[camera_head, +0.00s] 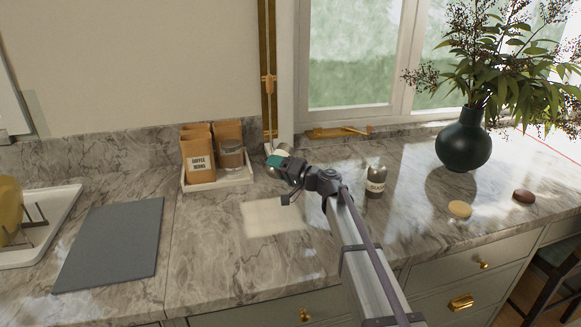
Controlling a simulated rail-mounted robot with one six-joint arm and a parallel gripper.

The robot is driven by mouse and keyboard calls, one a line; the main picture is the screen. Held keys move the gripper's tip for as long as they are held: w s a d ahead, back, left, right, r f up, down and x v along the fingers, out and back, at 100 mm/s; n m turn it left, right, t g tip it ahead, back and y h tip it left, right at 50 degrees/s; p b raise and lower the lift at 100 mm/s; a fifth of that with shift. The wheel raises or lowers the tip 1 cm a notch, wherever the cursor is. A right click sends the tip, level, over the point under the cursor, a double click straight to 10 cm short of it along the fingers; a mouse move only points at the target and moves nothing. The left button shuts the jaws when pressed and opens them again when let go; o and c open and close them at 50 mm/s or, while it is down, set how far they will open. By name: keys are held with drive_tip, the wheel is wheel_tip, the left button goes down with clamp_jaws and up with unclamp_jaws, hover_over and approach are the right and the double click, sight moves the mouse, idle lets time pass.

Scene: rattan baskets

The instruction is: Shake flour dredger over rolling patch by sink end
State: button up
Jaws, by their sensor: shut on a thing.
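A pale, flour-coloured rectangular patch (272,217) lies on the marble counter in the middle of the view. My gripper (278,159) is above and behind it in the picture, near the back wall. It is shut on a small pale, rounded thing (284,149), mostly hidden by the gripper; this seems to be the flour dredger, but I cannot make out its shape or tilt. A second metal shaker (375,182) with a pale label stands upright on the counter right of my arm. Its lettering is too small to read. No sink is in view.
A white tray (218,184) with brown packets (198,160) and a jar stands left of my gripper. A grey board (112,243) and a dish rack (38,222) are further left. A dark green vase (463,142) and two small oval things are at the right.

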drive_tip(key=s+a, duration=0.3)
drive_tip(key=a, duration=0.6)
drive_tip(key=shift+s+a, duration=0.25)
drive_tip(key=shift+a, duration=0.05)
wheel_tip(320, 180, up, 5)
drive_tip(key=p, duration=0.5)
